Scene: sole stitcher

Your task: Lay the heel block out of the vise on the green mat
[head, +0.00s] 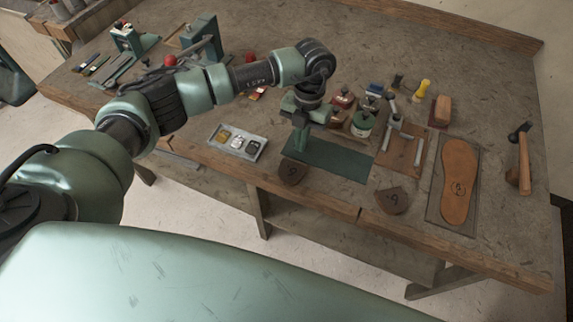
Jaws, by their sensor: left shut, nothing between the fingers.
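The green mat (335,164) lies flat near the bench's front edge, with bare room on it. My left gripper (300,150) points down at the mat's left part, shut and empty; I cannot tell whether it touches the mat. A dark brown, numbered heel-shaped piece (292,172) lies at the mat's front left corner. A similar piece (392,200) lies right of the mat, apart from it. Green clamp-like tools (205,38) stand at the back left; I cannot tell which is the vise or whether it holds a block. My right gripper is not in view.
A grey tray (237,142) with small parts lies left of the mat. A brown board with metal tools (404,145), a tan sole (459,180) and a hammer (522,160) lie to the right. Small jars and blocks (363,120) crowd behind the mat.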

